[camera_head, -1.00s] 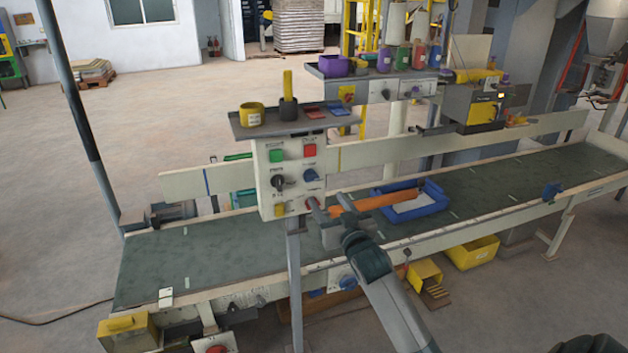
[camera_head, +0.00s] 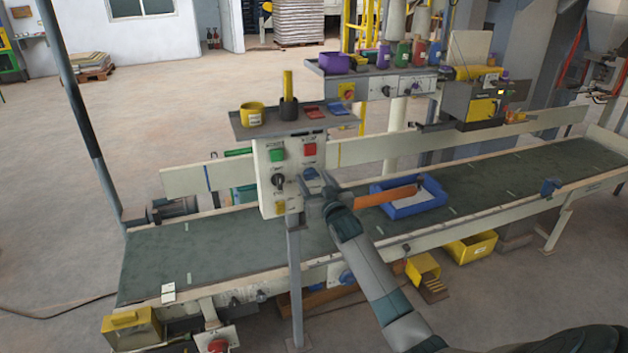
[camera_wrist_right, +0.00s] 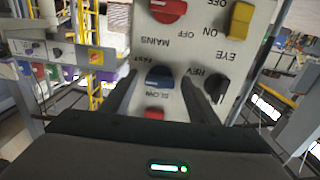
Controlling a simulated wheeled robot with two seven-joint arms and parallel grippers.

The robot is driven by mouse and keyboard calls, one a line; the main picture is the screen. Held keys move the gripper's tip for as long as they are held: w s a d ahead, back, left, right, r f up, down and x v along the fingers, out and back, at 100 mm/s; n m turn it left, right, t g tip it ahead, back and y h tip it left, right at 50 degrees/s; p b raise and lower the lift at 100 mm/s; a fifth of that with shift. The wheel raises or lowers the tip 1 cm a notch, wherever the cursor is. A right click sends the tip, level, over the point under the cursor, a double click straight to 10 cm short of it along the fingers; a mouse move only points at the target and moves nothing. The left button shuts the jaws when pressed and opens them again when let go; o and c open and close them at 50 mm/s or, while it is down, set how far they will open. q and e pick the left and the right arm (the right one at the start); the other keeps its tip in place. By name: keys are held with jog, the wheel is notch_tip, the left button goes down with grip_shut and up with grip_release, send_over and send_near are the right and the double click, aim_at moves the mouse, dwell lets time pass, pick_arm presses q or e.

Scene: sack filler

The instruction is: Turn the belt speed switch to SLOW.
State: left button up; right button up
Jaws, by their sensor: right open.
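The belt speed switch is a blue knob (camera_head: 311,174) on the right of the pale control panel (camera_head: 266,199). In the right wrist view, which shows the panel upside down, the blue knob (camera_wrist_right: 159,78) sits between the words FAST and SLOW. I cannot tell which word it points to. My right gripper (camera_head: 306,187) is open in front of the panel, close to the knob. In the wrist view its two fingers (camera_wrist_right: 160,84) stand on either side of the knob, with gaps visible; I see no contact. My left gripper is not in view.
A black REV knob (camera_wrist_right: 214,86) lies just beside one finger. The red MAINS knob (camera_wrist_right: 168,10) and yellow EYE switch (camera_wrist_right: 239,20) are close by. A tray (camera_head: 262,127) with a yellow cup juts out above the panel. The conveyor belt (camera_head: 225,255) runs behind.

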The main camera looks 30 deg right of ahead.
jog(key=c, duration=1.1)
jog(key=shift+o, duration=0.2)
